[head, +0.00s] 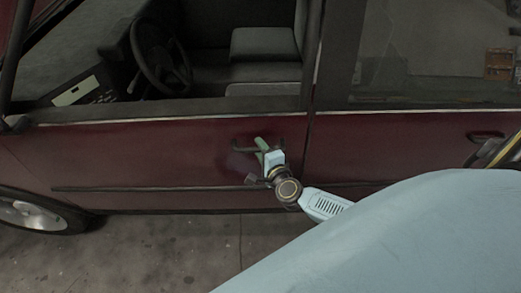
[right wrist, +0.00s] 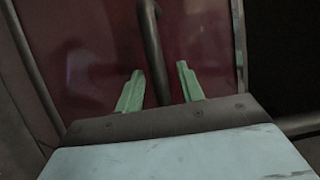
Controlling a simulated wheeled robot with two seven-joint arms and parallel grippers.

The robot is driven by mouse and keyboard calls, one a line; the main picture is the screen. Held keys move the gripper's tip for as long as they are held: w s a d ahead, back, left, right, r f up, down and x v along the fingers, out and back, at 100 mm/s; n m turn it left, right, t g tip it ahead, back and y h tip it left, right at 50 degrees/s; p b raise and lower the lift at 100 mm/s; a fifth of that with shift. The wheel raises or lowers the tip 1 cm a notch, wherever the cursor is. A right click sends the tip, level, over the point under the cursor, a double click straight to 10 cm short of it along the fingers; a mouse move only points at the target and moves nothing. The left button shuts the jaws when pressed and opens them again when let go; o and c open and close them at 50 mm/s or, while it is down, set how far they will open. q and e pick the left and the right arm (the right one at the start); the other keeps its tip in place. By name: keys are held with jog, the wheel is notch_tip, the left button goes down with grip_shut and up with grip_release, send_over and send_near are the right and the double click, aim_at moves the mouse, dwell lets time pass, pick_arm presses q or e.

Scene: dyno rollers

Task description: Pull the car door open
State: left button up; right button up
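The dark red car door (head: 150,155) fills the middle of the head view and looks flush with the panel behind it. Its dark bar handle (head: 242,148) sits below the window; in the right wrist view the handle (right wrist: 152,45) runs down between my two green fingers. My right gripper (head: 262,144) is at the handle; in the right wrist view its fingers (right wrist: 159,68) stand apart, one on each side of the bar, with visible gaps. The lower part of the bar is hidden behind the gripper body. My left gripper is not in view.
The rear door (head: 400,145) with its own handle (head: 487,135) is to the right. A front wheel (head: 38,215) is at lower left. Bare concrete floor (head: 170,255) lies in front of the car. The steering wheel (head: 160,55) and seats show through the window.

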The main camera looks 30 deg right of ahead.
jog(key=shift+w, duration=0.25)
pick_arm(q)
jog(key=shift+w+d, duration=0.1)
pick_arm(e)
grip_shut()
jog(key=shift+s, duration=0.1)
